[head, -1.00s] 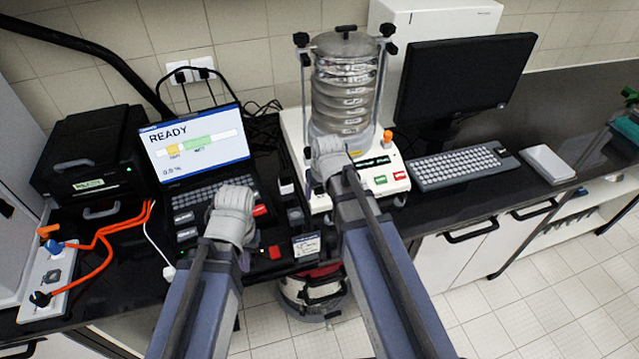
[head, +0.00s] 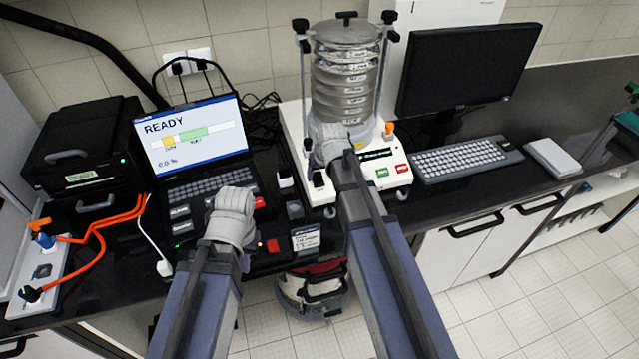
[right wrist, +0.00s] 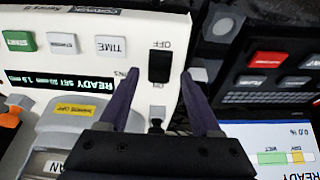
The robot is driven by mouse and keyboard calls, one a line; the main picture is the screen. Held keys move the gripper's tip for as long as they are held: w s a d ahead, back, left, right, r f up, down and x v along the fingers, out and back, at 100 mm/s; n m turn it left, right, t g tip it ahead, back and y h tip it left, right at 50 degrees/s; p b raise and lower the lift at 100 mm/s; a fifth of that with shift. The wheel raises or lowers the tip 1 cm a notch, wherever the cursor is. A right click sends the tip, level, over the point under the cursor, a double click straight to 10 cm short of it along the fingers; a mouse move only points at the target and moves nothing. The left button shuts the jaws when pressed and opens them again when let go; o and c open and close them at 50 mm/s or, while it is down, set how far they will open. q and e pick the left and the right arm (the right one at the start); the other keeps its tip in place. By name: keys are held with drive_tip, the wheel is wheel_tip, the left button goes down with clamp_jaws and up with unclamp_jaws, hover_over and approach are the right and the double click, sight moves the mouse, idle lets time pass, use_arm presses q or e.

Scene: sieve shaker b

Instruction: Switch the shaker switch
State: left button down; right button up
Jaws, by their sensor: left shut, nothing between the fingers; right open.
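The shaker (head: 395,182) is a white-based unit with a stack of round metal sieves (head: 345,75) clamped on top. Its black rocker switch (right wrist: 160,66) shows in the right wrist view, with OFF and ON lettering at its ends. My right gripper (right wrist: 165,76) is open, its two fingers on either side of the switch in that view; contact cannot be told. In the head view my right gripper (head: 333,142) is over the left front of the shaker, its fingertips hidden. My left gripper (head: 235,205) is shut and empty in front of the laptop.
A laptop (head: 190,135) reads READY. A black box unit (head: 80,150) and orange cables are at left. A monitor (head: 465,70), keyboard (head: 465,157) and white pad (head: 552,158) are at right. Small boxes crowd the counter between laptop and shaker.

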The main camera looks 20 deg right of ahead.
sight(318, 178)
drive_tip(key=b+x, duration=0.1)
drive_tip(key=x, duration=0.1)
drive_tip(key=shift+w+f+b, duration=0.1)
drive_tip(key=shift+f+b, duration=0.2)
drive_tip(key=shift+f, duration=0.1)
use_arm(q)
wheel_tip(318, 178, down, 2)
drive_tip(key=shift+f, duration=0.25)
use_arm(e)
clamp_jaws()
